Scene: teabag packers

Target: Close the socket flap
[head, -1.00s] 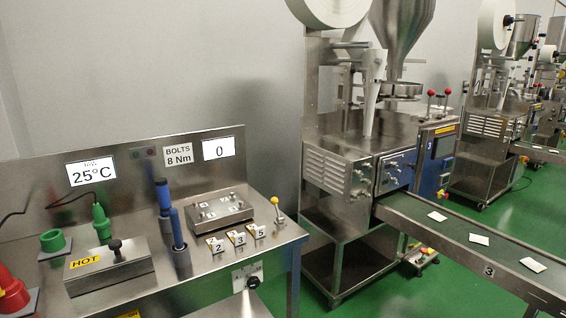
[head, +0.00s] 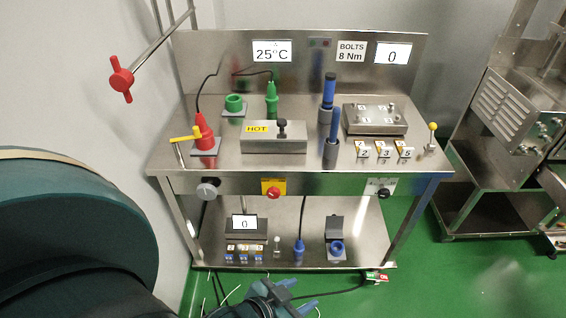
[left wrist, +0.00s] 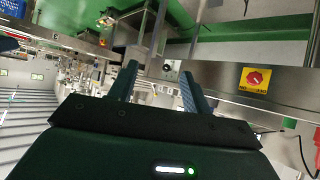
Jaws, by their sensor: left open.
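The socket (head: 336,248) is blue and sits on the lower shelf of the workbench. Its grey flap (head: 335,223) stands raised and open behind the blue opening. A blue plug (head: 299,250) with a dark cable stands upright left of the socket, apart from it. My left gripper (head: 284,296) is at the bottom of the head view, in front of and below the shelf edge, apart from the socket. In the left wrist view its two fingers (left wrist: 158,82) are spread with nothing between them. The socket is not clear in that view. My right gripper is not in view.
The shelf also holds a small display (head: 245,223) and several blue-based blocks (head: 244,252). The bench top (head: 220,168) overhangs the shelf, with a red switch on a yellow plate (head: 273,189) on its front. Bench legs flank the shelf. Green floor (head: 420,280) is open at right.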

